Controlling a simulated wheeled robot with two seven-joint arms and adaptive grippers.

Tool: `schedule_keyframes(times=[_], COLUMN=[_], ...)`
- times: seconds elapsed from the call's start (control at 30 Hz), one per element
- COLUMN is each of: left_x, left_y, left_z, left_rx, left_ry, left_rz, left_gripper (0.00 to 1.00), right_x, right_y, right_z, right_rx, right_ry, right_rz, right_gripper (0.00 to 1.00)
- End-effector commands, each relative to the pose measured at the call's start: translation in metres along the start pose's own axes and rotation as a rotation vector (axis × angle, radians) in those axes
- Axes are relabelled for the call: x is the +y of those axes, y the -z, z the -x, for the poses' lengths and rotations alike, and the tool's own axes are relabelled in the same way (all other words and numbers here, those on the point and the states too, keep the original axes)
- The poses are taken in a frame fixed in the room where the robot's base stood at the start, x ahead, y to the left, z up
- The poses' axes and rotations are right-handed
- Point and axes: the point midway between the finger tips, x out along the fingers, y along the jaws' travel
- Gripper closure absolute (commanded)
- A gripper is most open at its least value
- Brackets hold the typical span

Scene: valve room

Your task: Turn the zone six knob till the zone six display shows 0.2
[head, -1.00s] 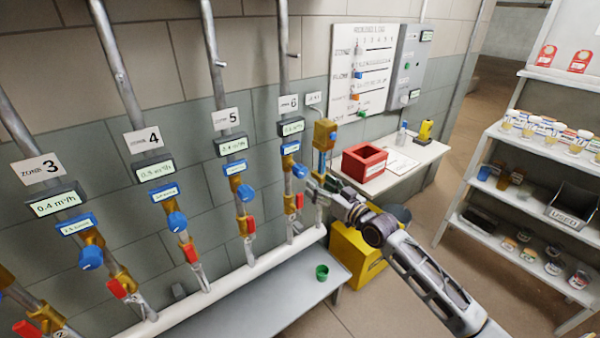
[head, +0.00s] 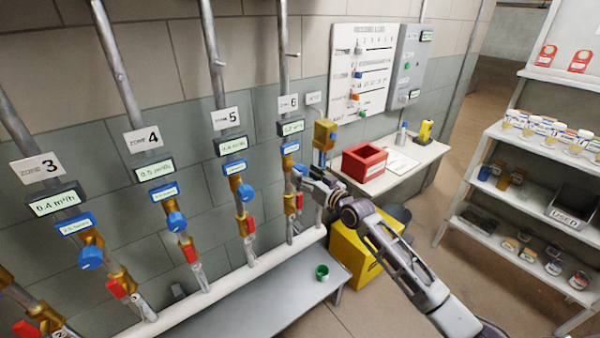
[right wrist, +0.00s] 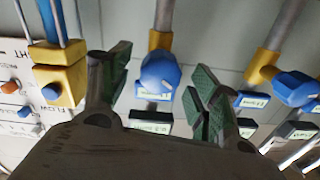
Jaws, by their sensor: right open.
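The zone six knob (head: 298,169) is blue and sits on the rightmost pipe of the numbered row, partly covered by my right gripper in the head view. My right gripper (head: 306,177) is open, its fingers pointing at the knob. In the right wrist view the blue knob (right wrist: 160,74) shows between and beyond the two green-padded fingers (right wrist: 160,90); neither finger visibly grips it. The zone six display (head: 291,127) is a dark box above the knob; its digits are too small to read surely. My left gripper is out of view.
Zone five's blue knob (head: 245,192) and red lever (head: 250,225) are to the left. A brass-coloured block (head: 325,133) is close on the right. A bench (head: 260,310) with a green cup (head: 322,272) lies below; a red box (head: 364,162) stands on the table behind.

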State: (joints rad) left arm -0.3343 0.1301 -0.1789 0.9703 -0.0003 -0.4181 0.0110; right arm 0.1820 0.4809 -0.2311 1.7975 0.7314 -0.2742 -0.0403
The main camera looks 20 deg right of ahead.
Motion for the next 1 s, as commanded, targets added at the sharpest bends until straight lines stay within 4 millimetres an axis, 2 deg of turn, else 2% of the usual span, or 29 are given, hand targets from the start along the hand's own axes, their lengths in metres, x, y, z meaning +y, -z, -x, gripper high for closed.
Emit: schedule_keyframes(times=[0.4, 0.83, 1.0], left_x=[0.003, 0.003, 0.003], left_y=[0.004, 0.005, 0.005], left_z=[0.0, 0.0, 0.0], left_rx=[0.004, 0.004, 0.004], left_ry=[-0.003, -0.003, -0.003], left_rz=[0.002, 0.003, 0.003], left_gripper=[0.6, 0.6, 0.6], right_x=[0.0, 0.0, 0.0], right_y=[0.0, 0.0, 0.0], right_z=[-0.028, -0.032, -0.032], right_rx=[0.0, -0.001, -0.001], right_ry=[0.0, 0.0, 0.0], right_rz=[0.0, 0.0, 0.0], right_gripper=[0.38, 0.38, 0.59])
